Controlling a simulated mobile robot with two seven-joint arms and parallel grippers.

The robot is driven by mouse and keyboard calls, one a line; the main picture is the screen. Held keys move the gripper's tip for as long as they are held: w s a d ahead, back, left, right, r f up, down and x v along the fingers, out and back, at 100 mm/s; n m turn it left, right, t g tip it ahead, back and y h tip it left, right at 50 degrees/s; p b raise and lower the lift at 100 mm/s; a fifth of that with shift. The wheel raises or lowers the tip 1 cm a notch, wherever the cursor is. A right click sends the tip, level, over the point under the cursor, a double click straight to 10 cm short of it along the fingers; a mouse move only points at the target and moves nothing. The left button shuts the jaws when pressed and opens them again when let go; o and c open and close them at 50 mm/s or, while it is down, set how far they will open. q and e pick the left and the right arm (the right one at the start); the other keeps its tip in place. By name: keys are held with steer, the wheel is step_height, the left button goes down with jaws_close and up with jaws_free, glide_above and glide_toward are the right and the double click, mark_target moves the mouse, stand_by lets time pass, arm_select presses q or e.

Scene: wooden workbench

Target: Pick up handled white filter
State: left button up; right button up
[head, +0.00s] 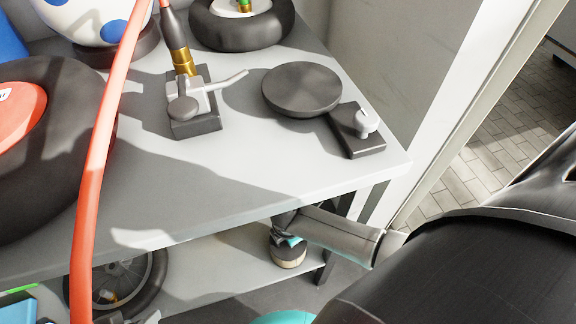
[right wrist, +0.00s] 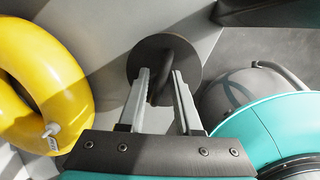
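The filter (head: 288,256) is on the lower shelf near its right end. In the head view it is a short round piece with a pale side band and a dark top, partly covered by my right gripper (head: 287,226). In the right wrist view the filter (right wrist: 138,62) shows as a dark disc with an arched dark handle. The fingers of my right gripper (right wrist: 161,74) stand on either side of the handle, apart, with a visible gap on the right. Contact on the left side is unclear. My left gripper is not in view.
The grey workbench top (head: 250,160) is just above my right forearm. A yellow inflated-looking ring (right wrist: 75,85) lies left of the gripper. A large teal round container (right wrist: 265,115) stands close on the right. A red curved tube (head: 98,150) crosses the head view.

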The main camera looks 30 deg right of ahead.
jaws_close()
stand_by(1.4)
